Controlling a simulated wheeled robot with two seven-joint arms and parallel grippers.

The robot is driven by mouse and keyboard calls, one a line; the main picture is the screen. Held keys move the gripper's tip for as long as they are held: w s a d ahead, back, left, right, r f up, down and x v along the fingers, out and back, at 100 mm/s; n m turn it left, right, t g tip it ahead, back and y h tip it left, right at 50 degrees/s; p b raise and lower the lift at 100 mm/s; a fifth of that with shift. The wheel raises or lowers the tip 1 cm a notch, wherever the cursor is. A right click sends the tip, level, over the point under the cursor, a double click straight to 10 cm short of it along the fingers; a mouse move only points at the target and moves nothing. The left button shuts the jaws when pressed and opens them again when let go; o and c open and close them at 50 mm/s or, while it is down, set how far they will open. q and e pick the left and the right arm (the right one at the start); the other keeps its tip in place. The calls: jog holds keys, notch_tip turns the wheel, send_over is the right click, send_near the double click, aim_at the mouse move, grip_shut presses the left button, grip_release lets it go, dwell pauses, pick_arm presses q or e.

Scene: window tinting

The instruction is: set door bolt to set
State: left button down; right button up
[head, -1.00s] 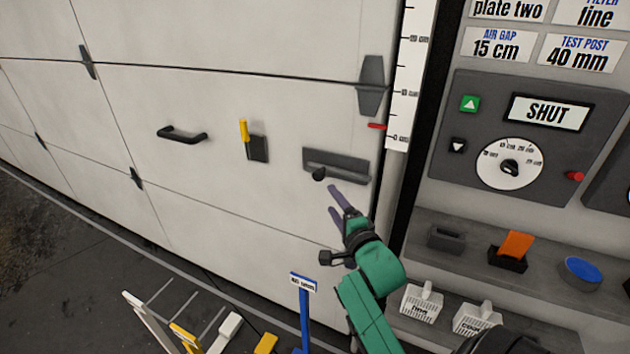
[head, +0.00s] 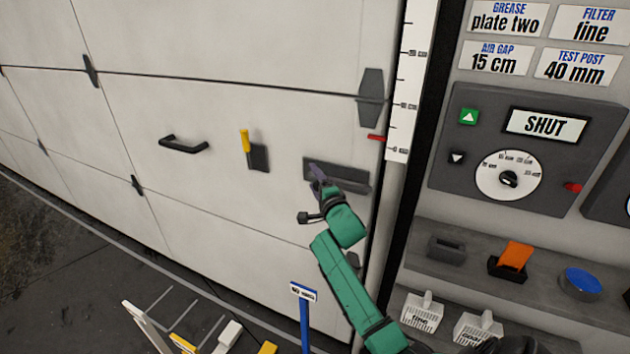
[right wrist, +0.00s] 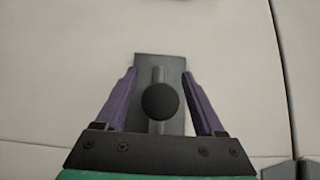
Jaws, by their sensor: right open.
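The door bolt (head: 350,176) is a dark grey plate on the white door, near its right edge. In the right wrist view the bolt plate (right wrist: 150,62) carries a lighter rod and a round black knob (right wrist: 160,101). My right gripper (head: 315,175) is in front of the left end of the bolt in the head view and hides the knob there. In the right wrist view its purple fingers (right wrist: 160,74) are open, one on each side of the knob, with gaps showing. My left gripper is not in view.
A black handle (head: 184,145) and a yellow-handled latch (head: 246,143) are on the door to the left. A control panel (head: 470,190) reading SHUT and a grey shelf (head: 470,236) with small items stand right. A blue post (head: 304,325) rises below.

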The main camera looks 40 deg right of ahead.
grip_shut()
dwell(1.3)
